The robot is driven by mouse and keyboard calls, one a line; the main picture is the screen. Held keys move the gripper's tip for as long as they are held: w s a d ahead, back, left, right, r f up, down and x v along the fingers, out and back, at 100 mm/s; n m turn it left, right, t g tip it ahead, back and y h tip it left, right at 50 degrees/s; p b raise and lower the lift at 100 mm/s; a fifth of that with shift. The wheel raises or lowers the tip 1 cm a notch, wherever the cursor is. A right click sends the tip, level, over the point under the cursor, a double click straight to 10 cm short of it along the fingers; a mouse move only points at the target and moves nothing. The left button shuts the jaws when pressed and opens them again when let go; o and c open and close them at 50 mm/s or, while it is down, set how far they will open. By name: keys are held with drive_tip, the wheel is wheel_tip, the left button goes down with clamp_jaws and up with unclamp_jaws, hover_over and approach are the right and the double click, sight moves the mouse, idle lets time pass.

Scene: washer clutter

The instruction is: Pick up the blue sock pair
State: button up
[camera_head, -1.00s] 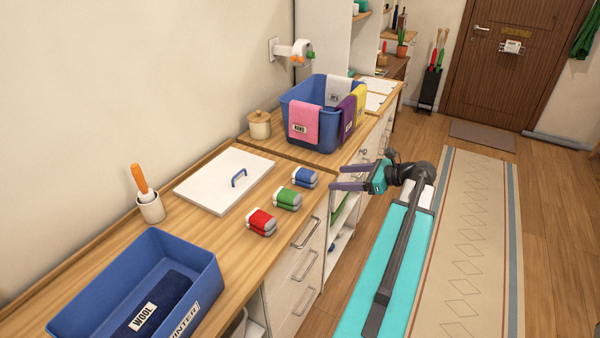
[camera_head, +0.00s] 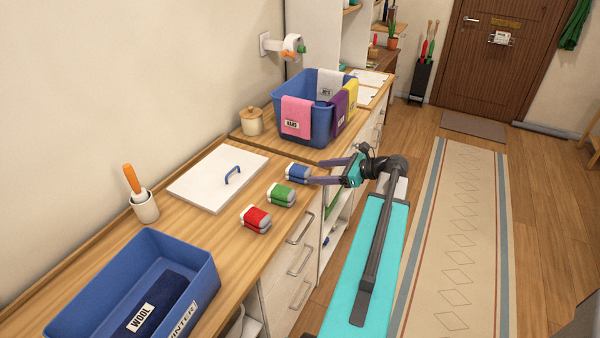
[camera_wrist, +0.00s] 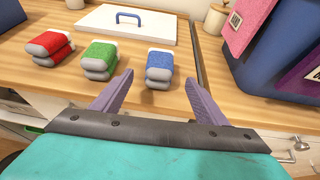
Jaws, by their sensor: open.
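The blue sock pair (camera_head: 298,173), a folded blue and grey bundle, lies on the wooden counter, at the far end of a row of three pairs. In the wrist view the blue sock pair (camera_wrist: 159,68) sits just ahead of the fingers, roughly between their lines. My gripper (camera_head: 316,172) is open and empty, with its two purple fingers pointing at the blue pair from the counter's front side. In the wrist view my gripper (camera_wrist: 158,88) shows its fingers spread apart. In the head view one fingertip is close beside the pair; I cannot tell whether they touch.
A green sock pair (camera_head: 281,195) and a red sock pair (camera_head: 256,219) lie nearer along the counter. A white lid (camera_head: 205,178) with a blue handle lies behind them. A blue basket (camera_head: 305,127) with hanging cloths stands beyond, and a blue bin (camera_head: 75,300) stands at front left.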

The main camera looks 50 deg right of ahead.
sight(310, 171)
drive_tip(key=shift+p+x, duration=0.35)
drive_tip(key=shift+x, duration=1.65)
drive_tip(key=shift+w+a+p, duration=0.2)
drive_tip(key=shift+w+p, duration=0.2)
drive_tip(key=shift+w, duration=0.05)
drive_tip(key=p+x, duration=0.1)
drive_tip(key=x, duration=0.2)
drive_tip(key=shift+w+a+p, duration=0.1)
drive_tip(key=shift+w+p, duration=0.2)
drive_tip(key=shift+w, duration=0.05)
drive_tip(key=shift+w+a+f, duration=0.1)
drive_tip(key=shift+w+f, duration=0.15)
drive_tip(key=c, duration=1.2)
drive_tip(key=shift+c, duration=0.2)
drive_tip(key=shift+r, duration=0.15)
